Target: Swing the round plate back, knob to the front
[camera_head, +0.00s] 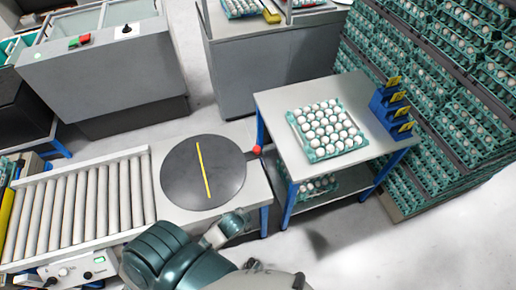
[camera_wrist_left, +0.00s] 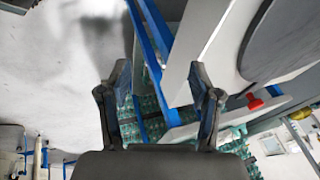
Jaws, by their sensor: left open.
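The round plate (camera_head: 225,175) is dark grey with a yellow stripe across its middle, and lies flat at the end of the roller conveyor. Its red knob (camera_head: 256,150) sticks out on a short arm at the plate's right side, towards the egg table. In the left wrist view the plate's edge (camera_wrist_left: 285,45) is at the upper right and the knob (camera_wrist_left: 255,103) at the right. My left gripper (camera_wrist_left: 161,70) is open and empty, with the knob outside its fingers. In the head view its fingers cannot be made out beside my arm. My right gripper is not in view.
The roller conveyor (camera_head: 75,210) lies left of the plate. A grey table (camera_head: 283,97) to the right carries a teal egg tray (camera_head: 318,156) and blue holders (camera_head: 386,112). Stacked egg trays (camera_head: 430,125) stand at the far right. Floor (camera_head: 340,235) shows in front of the table.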

